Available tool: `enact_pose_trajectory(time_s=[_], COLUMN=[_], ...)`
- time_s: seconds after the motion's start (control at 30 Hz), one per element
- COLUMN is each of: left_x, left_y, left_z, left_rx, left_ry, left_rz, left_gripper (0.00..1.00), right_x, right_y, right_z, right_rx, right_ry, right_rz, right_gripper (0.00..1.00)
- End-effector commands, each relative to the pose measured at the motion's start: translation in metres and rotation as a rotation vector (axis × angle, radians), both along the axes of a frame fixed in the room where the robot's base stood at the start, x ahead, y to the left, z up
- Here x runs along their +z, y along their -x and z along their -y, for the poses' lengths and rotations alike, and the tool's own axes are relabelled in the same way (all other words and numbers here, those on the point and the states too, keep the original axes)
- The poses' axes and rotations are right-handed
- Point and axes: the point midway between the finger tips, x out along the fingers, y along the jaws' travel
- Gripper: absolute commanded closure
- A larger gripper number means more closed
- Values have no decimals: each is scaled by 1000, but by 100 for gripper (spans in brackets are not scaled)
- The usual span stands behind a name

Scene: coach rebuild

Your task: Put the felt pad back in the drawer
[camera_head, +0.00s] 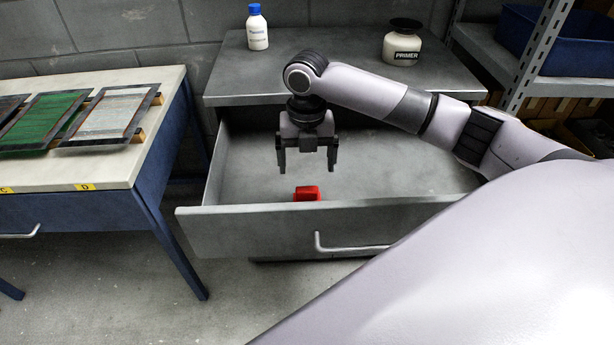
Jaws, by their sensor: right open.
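A small red block-like thing, which I take to be the felt pad (307,194), lies inside the open drawer (290,230), close behind its front panel. The panel hides its lower part. The drawer is pulled out from under a grey metal top and has a light bar handle. My right gripper (306,166) points down over the drawer, a little above and behind the red pad. Its two fingers are apart with nothing between them. My left gripper is not in view.
A white bottle with a blue cap (257,28) and a primer jar (402,43) stand on the grey cabinet top (330,82). A workbench (110,170) with several framed panels stands at the left. Shelving (530,60) stands at the right. The rest of the drawer's visible floor is bare.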

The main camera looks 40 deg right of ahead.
Motion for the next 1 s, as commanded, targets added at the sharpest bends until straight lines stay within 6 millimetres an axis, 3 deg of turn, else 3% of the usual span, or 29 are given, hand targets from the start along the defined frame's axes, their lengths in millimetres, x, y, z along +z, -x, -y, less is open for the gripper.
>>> enact_pose_trajectory(time_s=[0.1,0.3,0.83,1.0], left_x=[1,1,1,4], left_y=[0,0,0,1], left_z=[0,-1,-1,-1], left_rx=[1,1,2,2], left_ry=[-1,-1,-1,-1], left_rz=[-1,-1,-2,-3], left_gripper=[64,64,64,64], right_x=[20,33,32,26], right_y=[0,0,0,-6], right_z=[0,0,0,-13], right_rx=[0,-1,-1,-27], right_ry=[-1,0,0,-16], right_rz=[2,0,0,54], right_gripper=[7,7,7,7])
